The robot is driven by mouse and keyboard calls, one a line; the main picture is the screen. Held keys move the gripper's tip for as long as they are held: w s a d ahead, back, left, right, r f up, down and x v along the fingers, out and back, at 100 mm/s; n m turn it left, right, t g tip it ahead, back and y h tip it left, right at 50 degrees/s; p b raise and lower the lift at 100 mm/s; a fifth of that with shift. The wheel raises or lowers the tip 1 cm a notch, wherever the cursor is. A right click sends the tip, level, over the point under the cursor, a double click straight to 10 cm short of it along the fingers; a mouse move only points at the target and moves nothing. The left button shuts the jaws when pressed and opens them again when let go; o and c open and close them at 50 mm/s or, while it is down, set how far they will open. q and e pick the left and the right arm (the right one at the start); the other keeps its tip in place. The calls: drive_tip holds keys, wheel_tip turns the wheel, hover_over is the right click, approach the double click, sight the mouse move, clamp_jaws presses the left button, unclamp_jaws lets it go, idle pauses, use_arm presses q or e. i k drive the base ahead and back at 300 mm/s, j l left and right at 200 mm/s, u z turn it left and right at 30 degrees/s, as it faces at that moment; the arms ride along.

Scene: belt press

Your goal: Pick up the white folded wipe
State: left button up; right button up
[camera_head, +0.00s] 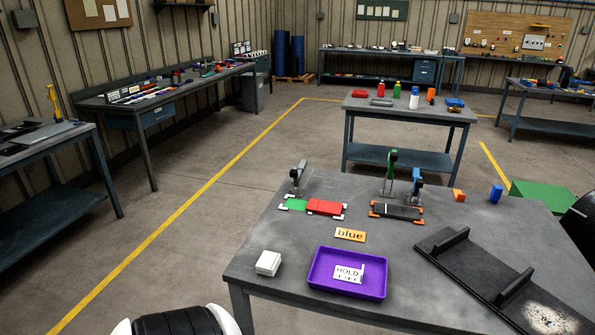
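The white folded wipe (267,263) is a small, thick white block near the front left corner of the near grey table (252,294). It lies flat with bare tabletop around it, left of the purple tray and apart from it. Neither of my grippers shows in the head view. A black and white part of my own body shows at the bottom edge, below the wipe.
The purple tray (318,283) holds a white card reading HOLD on top. An orange card reading "blue" (350,235) lies behind it. Red and green blocks (325,207), a black clamp fixture (396,211) and a long black tray (478,262) occupy the back and right.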

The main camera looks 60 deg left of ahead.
sight(268, 263)
drive_tip(key=u, duration=2.15)
drive_tip(key=l+u, duration=0.15)
drive_tip(key=u, duration=0.2)
drive_tip(key=l+u, duration=0.15)
drive_tip(key=u, duration=0.25)
drive_tip(key=l+u, duration=0.1)
drive_tip(key=u, duration=0.25)
